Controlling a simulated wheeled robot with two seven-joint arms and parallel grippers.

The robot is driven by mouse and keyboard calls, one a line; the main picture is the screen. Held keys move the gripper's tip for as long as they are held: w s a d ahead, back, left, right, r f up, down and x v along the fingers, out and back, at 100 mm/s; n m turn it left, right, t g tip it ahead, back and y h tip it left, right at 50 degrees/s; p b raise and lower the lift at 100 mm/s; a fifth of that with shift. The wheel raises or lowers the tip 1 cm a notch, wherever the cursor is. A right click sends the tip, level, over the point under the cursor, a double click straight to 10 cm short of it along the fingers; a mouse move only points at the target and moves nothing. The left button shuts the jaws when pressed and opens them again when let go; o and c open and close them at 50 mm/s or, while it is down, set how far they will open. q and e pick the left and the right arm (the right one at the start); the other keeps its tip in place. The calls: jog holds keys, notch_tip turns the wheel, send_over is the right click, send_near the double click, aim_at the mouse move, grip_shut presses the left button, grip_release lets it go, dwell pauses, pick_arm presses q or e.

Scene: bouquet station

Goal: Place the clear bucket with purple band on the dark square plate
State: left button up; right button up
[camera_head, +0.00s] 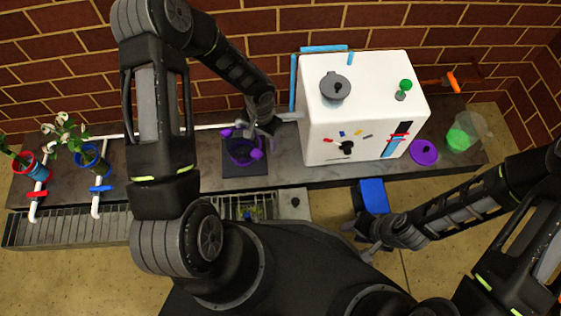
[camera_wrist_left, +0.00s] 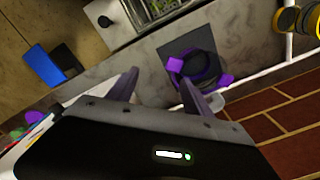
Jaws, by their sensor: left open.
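My left gripper (camera_head: 270,128) is open and empty just above and right of the bucket. In the left wrist view one finger of the left gripper (camera_wrist_left: 160,78) overlaps the bucket's edge; I cannot tell if they touch. My right gripper (camera_head: 362,240) appears open and empty, in front of the counter.
A white box (camera_head: 350,115) with a grey lid and green knob on top stands right of the plate. A purple disc (camera_head: 423,152) and a clear container with green (camera_head: 458,140) lie further right. Potted flowers (camera_head: 90,158) and white pipes stand at left. A metal grate (camera_head: 70,230) runs along the front.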

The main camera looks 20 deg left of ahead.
pick_arm(q)
jog(key=s+d+f+n+h, duration=0.1)
jog(key=s+d+n+h, duration=0.1)
jog(key=s+d, duration=0.6)
jog(key=s+d+f+n+t+h, duration=0.1)
jog(key=s+d+f+n, duration=0.1)
jog(key=s+d, duration=0.5)
jog(key=shift+s+d+h, duration=0.35)
jog(key=shift+d+h, duration=0.05)
jog(key=shift+d, duration=0.8)
jog(key=shift+c, duration=0.2)
